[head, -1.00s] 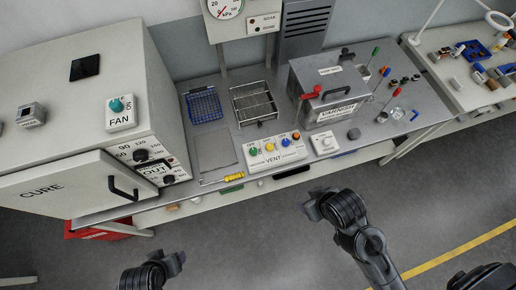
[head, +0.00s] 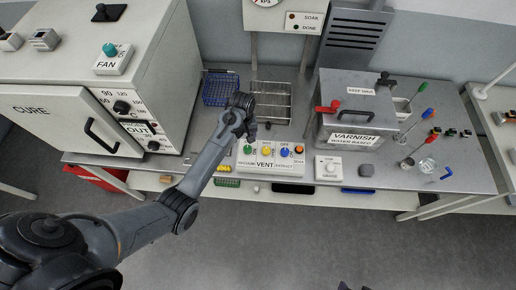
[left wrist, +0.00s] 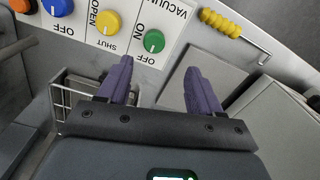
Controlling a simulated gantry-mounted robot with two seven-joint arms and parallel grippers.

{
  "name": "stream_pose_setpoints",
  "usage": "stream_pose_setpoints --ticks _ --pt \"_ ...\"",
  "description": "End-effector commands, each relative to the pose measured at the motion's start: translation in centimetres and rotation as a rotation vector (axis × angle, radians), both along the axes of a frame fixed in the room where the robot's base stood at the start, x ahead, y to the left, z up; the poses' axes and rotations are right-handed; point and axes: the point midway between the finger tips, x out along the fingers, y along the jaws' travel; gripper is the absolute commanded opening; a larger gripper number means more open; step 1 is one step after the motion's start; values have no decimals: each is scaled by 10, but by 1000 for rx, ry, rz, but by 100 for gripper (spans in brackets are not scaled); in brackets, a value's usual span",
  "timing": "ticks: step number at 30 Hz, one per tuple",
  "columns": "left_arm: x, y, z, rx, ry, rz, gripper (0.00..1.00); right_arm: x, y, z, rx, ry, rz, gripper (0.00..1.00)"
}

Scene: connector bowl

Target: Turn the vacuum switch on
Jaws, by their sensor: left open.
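The vacuum switch is the green knob (left wrist: 154,41) beside the word VACUUM in the left wrist view, with ON and OFF printed on either side of it. I cannot tell which way it points. In the head view the knob (head: 248,149) is at the left end of the white switch panel (head: 268,166), close by my left gripper (head: 243,128). In the left wrist view my left gripper (left wrist: 159,65) is open and empty, its two purple fingers apart and the knob beyond the gap, near the left finger. Only small dark tips, perhaps of my right gripper, show at the bottom edge.
The panel also carries yellow (head: 267,151), blue (head: 284,152) and orange (head: 299,150) knobs. A wire basket (head: 272,103) stands behind, the varnish tank (head: 352,120) to the right, and the cure oven (head: 75,125) to the left.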

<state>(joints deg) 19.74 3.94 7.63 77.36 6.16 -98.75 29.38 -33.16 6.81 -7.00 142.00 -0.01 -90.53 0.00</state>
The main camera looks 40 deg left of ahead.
Motion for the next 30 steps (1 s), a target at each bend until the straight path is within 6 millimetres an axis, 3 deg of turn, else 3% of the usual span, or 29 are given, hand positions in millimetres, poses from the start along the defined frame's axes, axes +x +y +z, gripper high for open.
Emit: stream_pose_setpoints --ticks 5,21,30 --pt "10 -1 -2 -1 -19 -2 65 0 2 -1 7 -1 -3 61" --pt "10 -1 -81 0 -21 -4 65 0 -2 -4 -5 -3 1 61" --pt "10 0 -98 1 -23 -3 65 0 -3 -6 -8 -2 3 61"
